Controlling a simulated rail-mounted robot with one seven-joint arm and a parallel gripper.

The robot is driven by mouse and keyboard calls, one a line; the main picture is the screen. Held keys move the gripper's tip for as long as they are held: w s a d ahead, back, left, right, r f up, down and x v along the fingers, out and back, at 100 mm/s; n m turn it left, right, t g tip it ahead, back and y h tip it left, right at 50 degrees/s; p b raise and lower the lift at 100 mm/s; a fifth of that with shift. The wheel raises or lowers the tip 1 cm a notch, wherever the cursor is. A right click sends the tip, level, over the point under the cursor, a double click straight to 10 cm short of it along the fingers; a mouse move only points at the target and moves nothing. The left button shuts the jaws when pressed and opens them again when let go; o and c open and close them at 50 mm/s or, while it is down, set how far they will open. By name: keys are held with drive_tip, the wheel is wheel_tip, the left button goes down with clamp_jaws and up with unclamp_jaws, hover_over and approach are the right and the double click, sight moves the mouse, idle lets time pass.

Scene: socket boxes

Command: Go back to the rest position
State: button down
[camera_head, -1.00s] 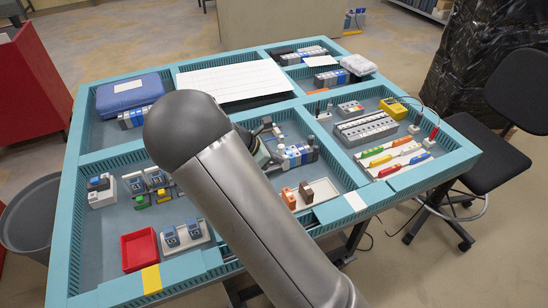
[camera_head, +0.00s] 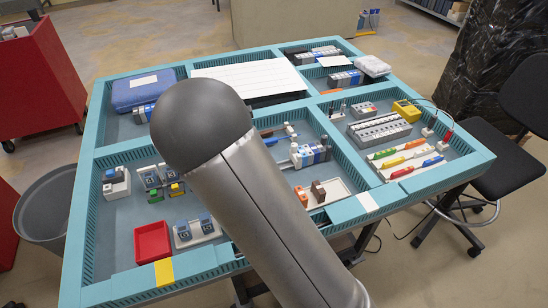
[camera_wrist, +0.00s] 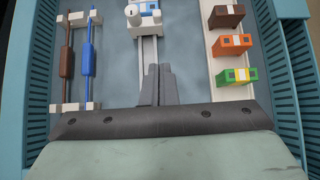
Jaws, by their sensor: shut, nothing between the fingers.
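My gripper (camera_wrist: 158,84) shows in the wrist view with its two dark fingers together and nothing between them. It hangs above a compartment of the teal table, over a grey rail (camera_wrist: 149,52). White and blue terminal blocks (camera_wrist: 145,18) sit at the rail's far end. In the head view my arm crosses the middle of the picture and hides the gripper.
A white strip with brown (camera_wrist: 227,16), orange (camera_wrist: 232,42) and green (camera_wrist: 237,76) blocks lies right of the fingers. Brown (camera_wrist: 67,62) and blue (camera_wrist: 88,60) parts lie left. The teal table (camera_head: 365,203) has raised compartment walls. A chair (camera_head: 510,165) stands at right.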

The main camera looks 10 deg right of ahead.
drive_tip(key=s+d+r+m+y, duration=0.2)
drive_tip(key=s+m, duration=0.4)
drive_tip(key=s, duration=0.3)
drive_tip(key=s+d+r+m+y, duration=0.2)
drive_tip(key=s+m+y, duration=0.2)
drive_tip(key=s+m, duration=0.3)
drive_tip(key=s+d+r+m+g+y, duration=0.1)
drive_tip(key=s+m, duration=0.5)
drive_tip(key=s, duration=0.6)
drive_tip(key=shift+s+d+r+m+y, duration=0.25)
drive_tip(key=shift+d+r+m+y, duration=0.15)
drive_tip(key=shift+y, duration=0.5)
